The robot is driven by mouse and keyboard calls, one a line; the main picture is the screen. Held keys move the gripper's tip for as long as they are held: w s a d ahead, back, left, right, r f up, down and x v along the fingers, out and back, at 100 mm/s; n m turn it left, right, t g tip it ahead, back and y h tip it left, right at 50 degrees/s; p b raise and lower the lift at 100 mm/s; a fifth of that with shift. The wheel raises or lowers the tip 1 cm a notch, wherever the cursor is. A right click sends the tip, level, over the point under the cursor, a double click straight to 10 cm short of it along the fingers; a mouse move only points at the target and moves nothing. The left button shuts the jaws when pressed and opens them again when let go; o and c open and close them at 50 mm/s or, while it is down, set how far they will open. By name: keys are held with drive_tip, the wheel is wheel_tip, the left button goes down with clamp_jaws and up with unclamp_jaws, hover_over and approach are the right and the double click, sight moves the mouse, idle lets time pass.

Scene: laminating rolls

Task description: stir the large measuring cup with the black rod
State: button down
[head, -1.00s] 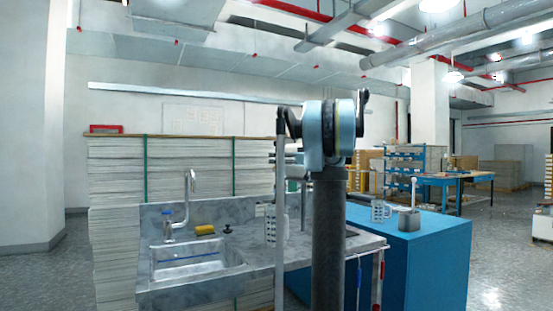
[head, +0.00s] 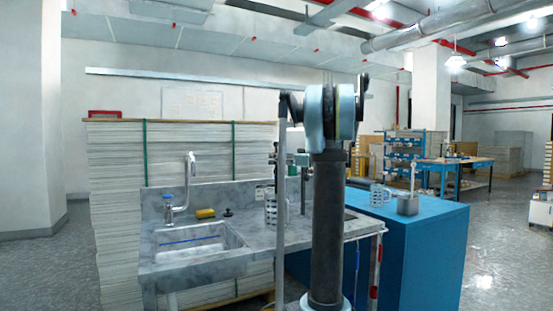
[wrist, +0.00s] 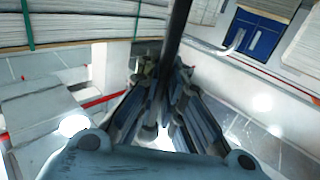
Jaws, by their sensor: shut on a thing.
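A clear measuring cup (head: 270,212) with dark markings stands on the grey counter right of the sink, partly hidden behind my arm link. A second marked measuring cup (head: 377,194) stands on the blue cabinet, farther right. I cannot tell for sure which is larger. My gripper (head: 302,159) is above the counter, up and to the right of the first cup, partly hidden by my arm. In the wrist view its fingers (wrist: 160,115) are shut on the black rod (wrist: 177,35). In the head view the rod (head: 303,190) hangs about upright, right of the cup and apparently outside it.
The counter (head: 190,263) holds a sink (head: 200,240), a tap (head: 190,180), a yellow sponge (head: 205,213) and a small black item (head: 228,212). A grey container with a white rod (head: 408,204) stands on the blue cabinet (head: 425,240). Stacked sheets (head: 110,180) rise behind the counter.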

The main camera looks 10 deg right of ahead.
sight(276, 181)
drive_tip(key=shift+f, duration=4.7)
drive_tip(key=shift+a, duration=0.1)
